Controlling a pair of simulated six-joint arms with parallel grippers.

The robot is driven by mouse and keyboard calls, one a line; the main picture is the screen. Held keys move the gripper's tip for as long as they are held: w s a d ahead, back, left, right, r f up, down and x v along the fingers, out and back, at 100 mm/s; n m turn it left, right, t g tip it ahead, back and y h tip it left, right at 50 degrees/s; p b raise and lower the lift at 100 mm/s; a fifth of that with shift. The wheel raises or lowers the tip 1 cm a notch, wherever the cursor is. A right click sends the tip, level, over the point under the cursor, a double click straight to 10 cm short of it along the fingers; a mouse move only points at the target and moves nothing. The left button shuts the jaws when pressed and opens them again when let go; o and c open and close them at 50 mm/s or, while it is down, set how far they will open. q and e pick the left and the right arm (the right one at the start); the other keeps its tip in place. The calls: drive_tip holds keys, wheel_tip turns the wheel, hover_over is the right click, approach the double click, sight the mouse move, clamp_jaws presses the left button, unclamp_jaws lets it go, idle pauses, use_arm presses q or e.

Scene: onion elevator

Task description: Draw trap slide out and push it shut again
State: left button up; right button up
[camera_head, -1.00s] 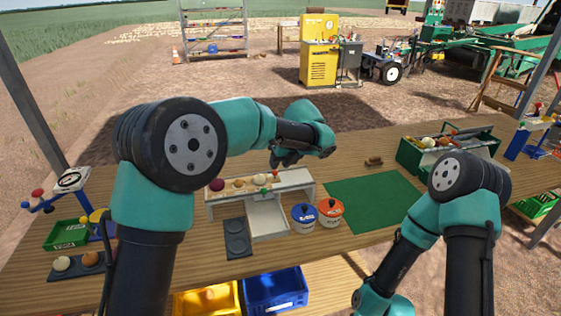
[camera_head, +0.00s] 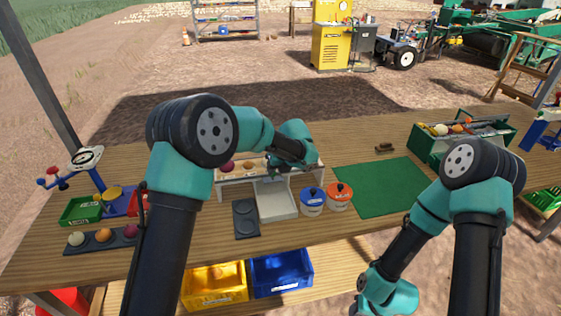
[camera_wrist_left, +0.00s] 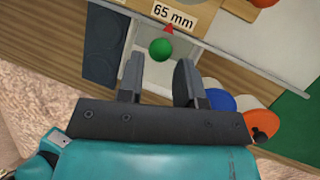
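A white sorting rack (camera_head: 234,181) stands on the wooden bench. A white chute tray (camera_head: 277,204) comes out of its front. In the left wrist view a round green knob (camera_wrist_left: 160,48) sits below the "65 mm" label (camera_wrist_left: 173,17), above the pale tray floor; I take it for the trap slide's knob. My left gripper (camera_wrist_left: 160,75) is open, its fingers on either side of the line to the knob, which shows just past the fingertips. In the head view my left gripper (camera_head: 281,172) is at the rack's front, partly hidden by its wrist. My right gripper is out of view.
Blue-lidded (camera_head: 312,196) and orange-lidded (camera_head: 340,192) pots stand right of the chute. A dark two-hollow plate (camera_head: 246,220) lies left of it. A green mat (camera_head: 380,187) is clear at the right.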

use_arm(q)
drive_tip(key=shift+x, duration=1.65)
drive_tip(key=shift+c, duration=0.5)
drive_tip(key=c, duration=0.5)
drive_tip(key=shift+s+d+r, duration=0.1)
drive_tip(key=shift+s+d, duration=0.3)
drive_tip(key=shift+s, duration=0.95)
drive_tip(key=shift+s+d+f, duration=0.1)
drive_tip(key=shift+s+d, duration=0.3)
drive_tip(key=shift+s, duration=0.95)
drive_tip(key=shift+s+d+r, duration=0.1)
drive_tip(key=shift+s+d, duration=0.3)
drive_tip(key=shift+s, duration=0.9)
